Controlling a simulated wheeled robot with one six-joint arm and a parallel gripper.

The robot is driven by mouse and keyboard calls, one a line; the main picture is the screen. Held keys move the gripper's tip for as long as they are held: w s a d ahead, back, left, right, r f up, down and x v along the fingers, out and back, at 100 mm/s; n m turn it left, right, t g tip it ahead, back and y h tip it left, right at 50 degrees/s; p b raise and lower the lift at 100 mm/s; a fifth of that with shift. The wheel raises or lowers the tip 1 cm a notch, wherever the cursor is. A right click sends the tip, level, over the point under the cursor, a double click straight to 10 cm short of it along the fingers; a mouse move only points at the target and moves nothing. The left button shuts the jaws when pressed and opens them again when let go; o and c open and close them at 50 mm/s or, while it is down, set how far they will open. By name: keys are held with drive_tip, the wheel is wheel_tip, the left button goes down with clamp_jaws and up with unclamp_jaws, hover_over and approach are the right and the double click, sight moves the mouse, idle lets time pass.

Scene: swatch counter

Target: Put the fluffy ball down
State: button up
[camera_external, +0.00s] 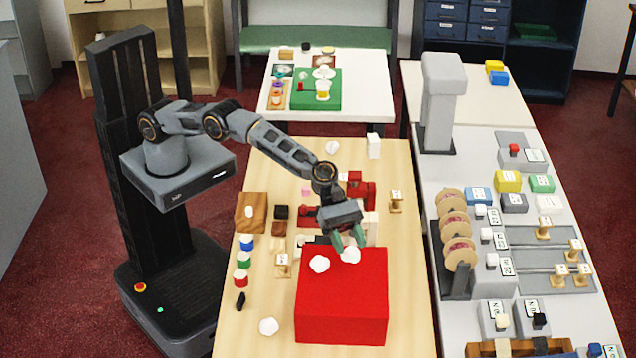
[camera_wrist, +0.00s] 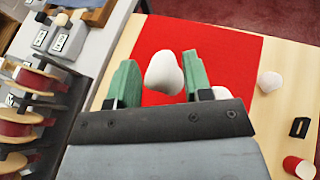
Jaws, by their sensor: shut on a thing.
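My gripper (camera_external: 350,243) is shut on a white rounded lump, the fluffy ball (camera_external: 351,255). It is over the back edge of a red block with a flat top (camera_external: 345,300). In the wrist view the ball (camera_wrist: 163,74) sits between the two green fingers, with the red top (camera_wrist: 235,55) behind it. I cannot tell whether the ball touches the red top. Its fluff is too small to make out. A second white lump (camera_external: 319,263) rests on the red top to the left of my gripper; in the wrist view my gripper partly hides it.
Another white lump (camera_external: 268,326) lies on the wooden table (camera_external: 405,290) left of the red block. Several small coloured cylinders (camera_external: 242,276) line the table's left side. A red machine (camera_external: 358,187) stands behind my gripper. A counter with spools (camera_external: 460,250) is at right.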

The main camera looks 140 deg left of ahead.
sight(353, 258)
drive_tip(key=shift+w+f, duration=0.4)
drive_tip(key=shift+w, duration=0.1)
drive_tip(key=shift+f, duration=0.1)
drive_tip(key=shift+w+f+p, duration=0.15)
drive_tip(key=shift+f+p, duration=0.05)
drive_tip(key=shift+p, duration=0.2)
drive_tip(key=shift+f, duration=1.55)
drive_tip(key=shift+f, duration=0.1)
drive_tip(key=shift+f, duration=0.15)
drive_tip(key=o, duration=0.9)
drive_tip(key=shift+o, duration=0.2)
